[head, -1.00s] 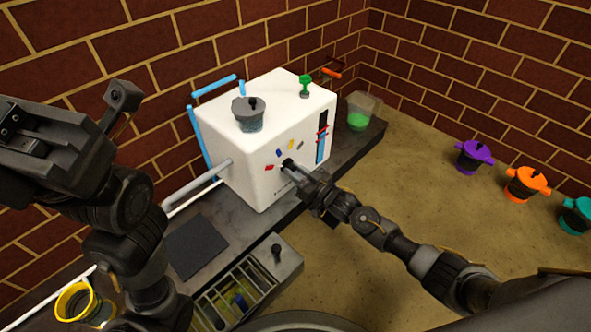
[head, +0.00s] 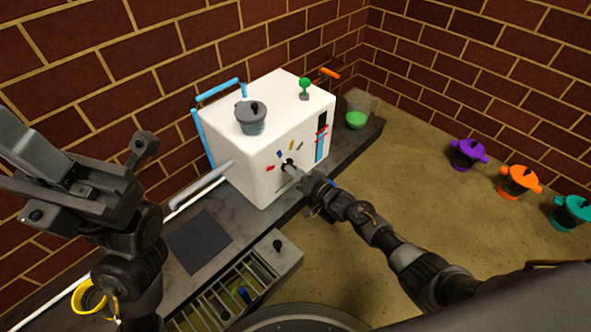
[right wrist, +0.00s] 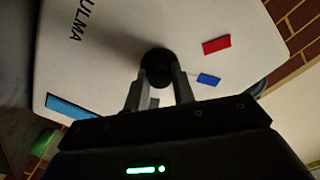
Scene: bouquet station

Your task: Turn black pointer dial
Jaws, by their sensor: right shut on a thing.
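The black pointer dial (right wrist: 157,62) sits on the front of a white machine (head: 265,165), ringed by colored marks. In the head view the dial (head: 290,162) is mostly covered by my right gripper (head: 291,168). My right gripper (right wrist: 158,88) is shut on the dial, one finger on each side. Which mark the pointer faces cannot be told. A red mark (right wrist: 216,44) and a blue mark (right wrist: 208,79) show beside the dial in the wrist view. My left arm is at the left of the head view; its fingertips are not clearly visible.
A grey lidded pot (head: 251,118) and a green knob (head: 305,86) are on top of the machine. A slotted drawer (head: 270,248) stands open in front of the counter. Purple (head: 468,154), orange (head: 519,181) and teal (head: 573,211) pots stand at right.

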